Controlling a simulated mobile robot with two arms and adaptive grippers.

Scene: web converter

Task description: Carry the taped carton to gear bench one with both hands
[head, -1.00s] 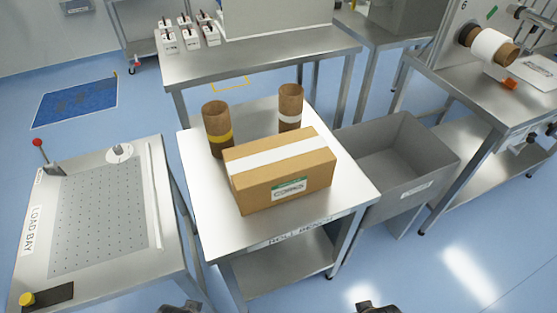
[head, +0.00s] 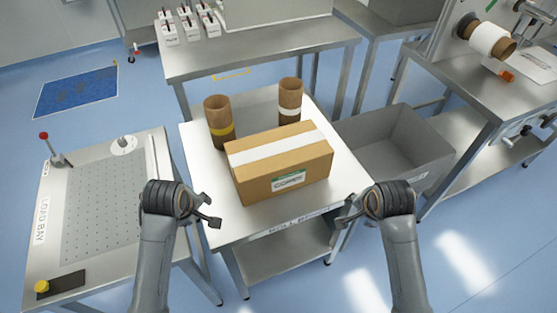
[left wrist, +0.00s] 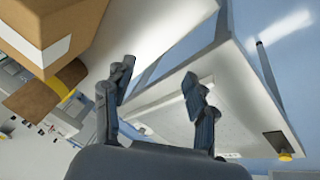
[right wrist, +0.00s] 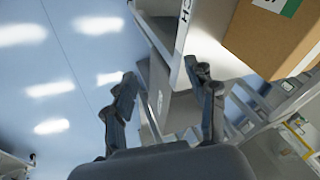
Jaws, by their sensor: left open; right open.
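The taped carton (head: 283,167) is a brown box with a white tape strip on top and a green-and-white label on its front. It rests on a white-topped steel table. My left gripper (head: 211,210) is open and empty, in front of the carton to its left. My right gripper (head: 343,221) is open and empty, in front of the carton to its right. Neither touches it. The carton also shows at the upper left of the left wrist view (left wrist: 38,30) and the upper right of the right wrist view (right wrist: 275,35). I cannot tell which bench is gear bench one.
Two cardboard tubes (head: 219,121) (head: 290,99) stand behind the carton. A grey bin (head: 425,180) is right of its table (head: 345,190). The load bay bench (head: 50,255) is at left. A steel bench (head: 250,65) with small white boxes stands behind.

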